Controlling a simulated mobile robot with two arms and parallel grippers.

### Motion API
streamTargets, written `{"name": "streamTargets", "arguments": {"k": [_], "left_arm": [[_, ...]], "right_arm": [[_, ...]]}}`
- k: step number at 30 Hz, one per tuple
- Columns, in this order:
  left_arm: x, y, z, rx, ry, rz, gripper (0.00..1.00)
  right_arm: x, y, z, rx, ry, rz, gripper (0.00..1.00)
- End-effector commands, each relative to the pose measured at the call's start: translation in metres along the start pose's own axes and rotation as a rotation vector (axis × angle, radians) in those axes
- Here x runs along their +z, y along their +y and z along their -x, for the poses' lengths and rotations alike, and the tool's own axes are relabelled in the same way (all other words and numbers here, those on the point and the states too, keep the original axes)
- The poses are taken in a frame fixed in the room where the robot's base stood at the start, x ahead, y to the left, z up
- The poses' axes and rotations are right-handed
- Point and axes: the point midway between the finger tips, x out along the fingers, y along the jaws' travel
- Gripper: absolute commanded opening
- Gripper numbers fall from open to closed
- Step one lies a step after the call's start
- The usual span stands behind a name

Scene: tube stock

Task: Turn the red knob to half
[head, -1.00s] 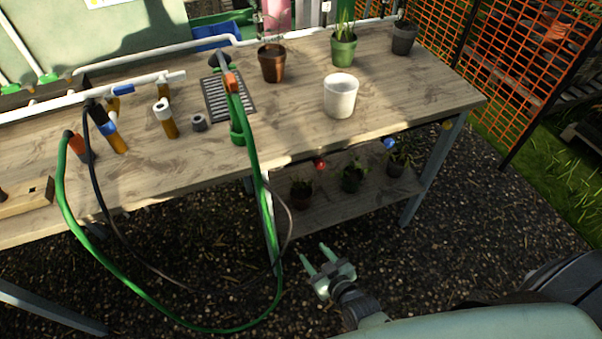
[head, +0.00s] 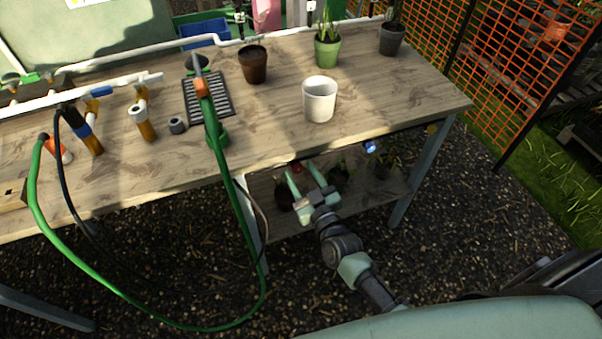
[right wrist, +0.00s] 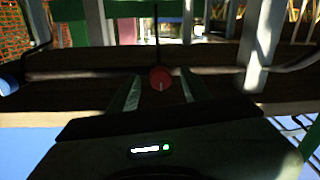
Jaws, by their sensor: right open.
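The red knob (right wrist: 160,78) shows in the right wrist view as a round red disc with a pale mark pointing down in that picture. It sits between and beyond the tips of my right gripper (right wrist: 162,82), which is open and empty. In the head view the red knob (head: 297,169) is a small red patch under the table's front edge, partly hidden. My right gripper (head: 306,174) reaches toward it with its two pale green fingers apart. I cannot tell whether a finger touches the knob. My left gripper is not in view.
A blue knob (head: 370,147) is under the same table edge, to the right; it also shows in the right wrist view (right wrist: 8,84). Potted plants stand on the lower shelf (head: 345,203). A white pot (head: 319,100) and a green hose (head: 245,235) are near the table's front.

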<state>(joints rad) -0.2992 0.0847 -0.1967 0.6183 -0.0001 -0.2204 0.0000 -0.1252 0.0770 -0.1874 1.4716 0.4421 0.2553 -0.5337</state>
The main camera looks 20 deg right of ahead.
Motion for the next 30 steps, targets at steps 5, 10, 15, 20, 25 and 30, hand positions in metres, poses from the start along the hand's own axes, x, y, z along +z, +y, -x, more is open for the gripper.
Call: {"name": "streamTargets", "arguments": {"k": [5,10,15,20,25,30], "left_arm": [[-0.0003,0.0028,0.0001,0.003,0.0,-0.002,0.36],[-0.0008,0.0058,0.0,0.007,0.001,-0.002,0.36],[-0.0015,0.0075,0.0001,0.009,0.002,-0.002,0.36],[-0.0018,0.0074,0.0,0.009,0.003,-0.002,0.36],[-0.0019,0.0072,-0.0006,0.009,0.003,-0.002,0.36],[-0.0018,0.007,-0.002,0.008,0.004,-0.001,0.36]], "right_arm": [[-0.0001,-0.0003,-0.0027,0.0,0.0,0.0,0.48],[0.0,-0.0003,-0.0024,0.0,0.0,-0.001,0.32],[0.0001,-0.0003,-0.0023,-0.001,0.0,0.0,0.0],[0.0002,-0.0004,-0.0022,-0.001,0.0,-0.007,0.0],[0.0005,-0.0004,-0.0021,0.0,0.002,-0.047,0.0],[0.001,-0.0004,-0.0021,0.0,0.007,-0.139,0.0]]}}
